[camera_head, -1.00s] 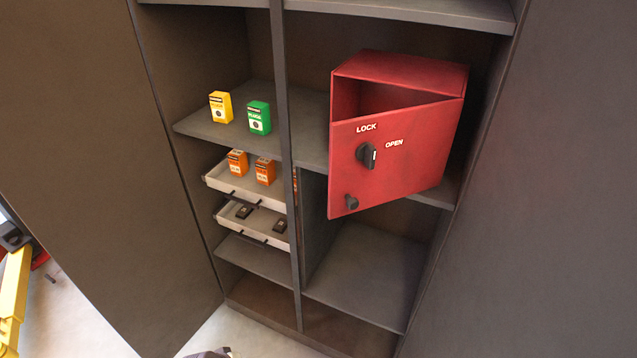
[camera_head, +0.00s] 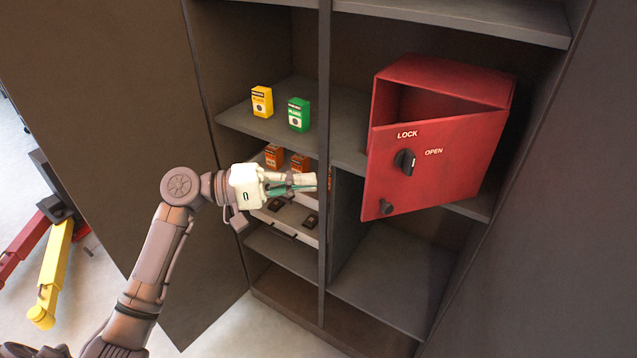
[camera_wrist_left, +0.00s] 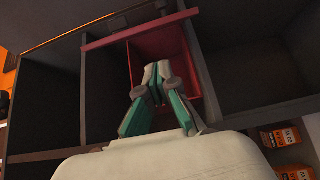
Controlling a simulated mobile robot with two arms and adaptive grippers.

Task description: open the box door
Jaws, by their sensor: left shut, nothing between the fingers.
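The red box (camera_head: 478,83) sits on a shelf in the right half of the cabinet. Its red door (camera_head: 450,178) is partly open, swung out on its left side. In the left wrist view the shut fingertips (camera_wrist_left: 157,70) point toward the red box (camera_wrist_left: 181,50). My right gripper is not in view.
A yellow carton (camera_head: 262,101) and a green carton (camera_head: 299,114) stand on the left shelf (camera_head: 240,119). Orange cartons (camera_head: 299,163) and drawers sit below, partly behind my gripper. The vertical divider (camera_head: 324,80) stands beside my fingers. Large cabinet doors flank both sides.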

